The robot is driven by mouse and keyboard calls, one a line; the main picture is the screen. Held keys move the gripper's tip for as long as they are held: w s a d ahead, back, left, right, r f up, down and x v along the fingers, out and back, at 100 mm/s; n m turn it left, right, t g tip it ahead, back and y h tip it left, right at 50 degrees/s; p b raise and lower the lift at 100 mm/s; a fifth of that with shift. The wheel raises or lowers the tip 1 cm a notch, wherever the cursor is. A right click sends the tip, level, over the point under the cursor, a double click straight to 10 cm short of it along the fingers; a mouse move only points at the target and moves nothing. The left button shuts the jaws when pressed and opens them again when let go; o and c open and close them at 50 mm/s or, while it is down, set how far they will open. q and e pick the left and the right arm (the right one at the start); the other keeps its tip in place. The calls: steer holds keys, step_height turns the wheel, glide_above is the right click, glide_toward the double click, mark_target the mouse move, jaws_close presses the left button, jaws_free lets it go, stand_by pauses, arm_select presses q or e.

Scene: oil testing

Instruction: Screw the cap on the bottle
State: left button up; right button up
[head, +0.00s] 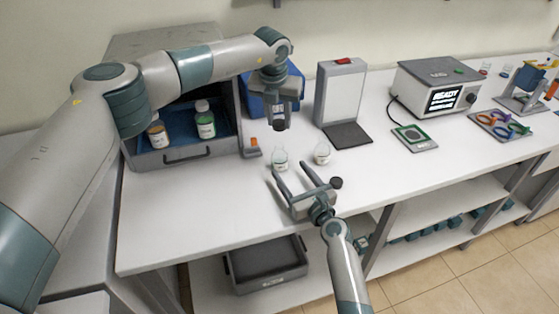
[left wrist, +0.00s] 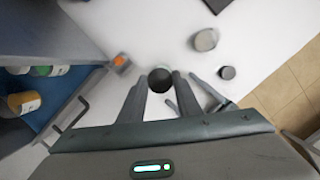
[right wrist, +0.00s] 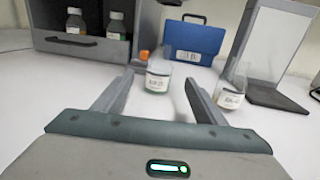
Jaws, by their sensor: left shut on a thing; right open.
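My left gripper (head: 279,112) is shut on a black cap (head: 279,125), held in the air above a clear bottle (head: 280,158). The bottle stands upright and uncapped on the table, with a white label in the right wrist view (right wrist: 158,78). My right gripper (head: 291,172) is open and low over the table. Its fingers point at the bottle, which shows between and just beyond the fingertips.
A second labelled bottle (head: 322,154) stands to the right, and another black cap (head: 336,183) lies near the right gripper. An orange-topped item (head: 252,146) and a drawer box with capped bottles (head: 185,152) are on the left. A panel stand (head: 341,95) is behind.

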steer(key=shift+x, duration=3.2)
steer(key=c, duration=1.6)
arm_select(q)
glide_above(280, 145)
steer(key=shift+s+a+f, duration=0.1)
steer(key=shift+s+f, duration=0.05)
steer(key=shift+f, duration=1.1)
steer(key=shift+s+a+f, duration=0.1)
steer(key=shift+s+f, duration=0.05)
steer(key=shift+f, duration=1.1)
steer(key=shift+f, duration=0.1)
steer(key=shift+f, duration=0.75)
steer(key=shift+f, duration=0.6)
arm_select(e)
steer(key=shift+s, duration=0.1)
jaws_close()
